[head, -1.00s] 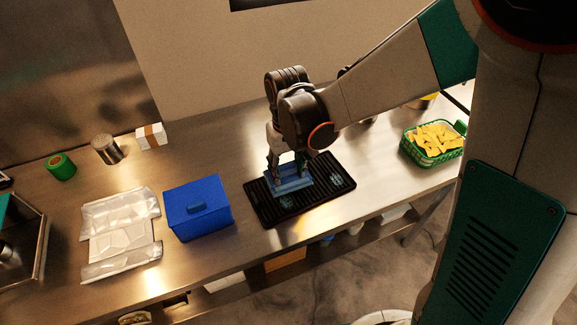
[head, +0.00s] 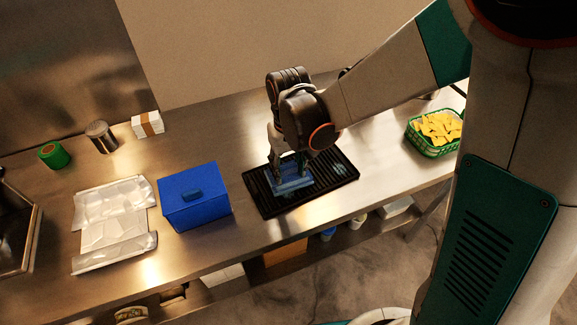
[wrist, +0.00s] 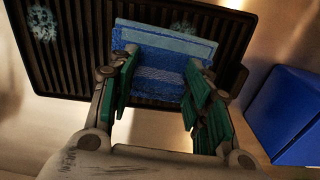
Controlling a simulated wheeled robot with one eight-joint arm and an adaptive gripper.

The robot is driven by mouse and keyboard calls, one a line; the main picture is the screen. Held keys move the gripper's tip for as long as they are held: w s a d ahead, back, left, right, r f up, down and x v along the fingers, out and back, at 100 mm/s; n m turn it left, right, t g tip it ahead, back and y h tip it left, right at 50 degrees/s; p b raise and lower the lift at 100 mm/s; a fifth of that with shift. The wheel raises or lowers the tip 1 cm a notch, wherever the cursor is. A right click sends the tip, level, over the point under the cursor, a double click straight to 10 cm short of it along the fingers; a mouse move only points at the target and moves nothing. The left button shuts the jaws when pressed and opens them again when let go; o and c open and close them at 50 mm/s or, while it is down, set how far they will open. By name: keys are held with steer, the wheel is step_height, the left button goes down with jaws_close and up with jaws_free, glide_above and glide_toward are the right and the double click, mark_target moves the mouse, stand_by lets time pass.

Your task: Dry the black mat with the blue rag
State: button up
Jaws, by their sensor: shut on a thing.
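The black ribbed mat (head: 338,176) lies on the steel counter. It also fills the upper left of the wrist view (wrist: 75,75). The blue rag (head: 290,185) is on the left half of the mat in the head view. My gripper (head: 290,170) points down and is shut on the blue rag. In the wrist view the rag (wrist: 160,65) spans between the green-padded fingers, its flat face over the mat's ribs. A pale, speckled wet patch (wrist: 41,22) shows on the mat away from the rag. Another patch (wrist: 183,26) shows just past the rag's edge, partly hidden.
A blue box (head: 195,203) stands just left of the mat. Farther left lie crumpled clear wrap (head: 112,222), a green roll (head: 53,155), a metal can (head: 101,136) and a white packet (head: 147,124). A green basket of chips (head: 433,130) stands right. Counter between mat and basket is clear.

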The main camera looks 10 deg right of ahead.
steer(key=shift+f+b, duration=0.6)
steer(key=shift+f, duration=0.05)
stand_by(0.3)
steer(key=o, duration=1)
steer(key=shift+c, duration=0.2)
steer(key=shift+r, duration=0.4)
steer(key=shift+c, duration=0.3)
steer(key=c, duration=0.7)
steer(key=shift+d, duration=0.1)
steer(key=shift+w+d, duration=0.3)
steer(key=shift+d, duration=0.45)
steer(key=shift+w+d, duration=0.3)
steer(key=shift+d, duration=0.45)
steer(key=shift+w+d, duration=0.3)
steer(key=shift+d, duration=0.45)
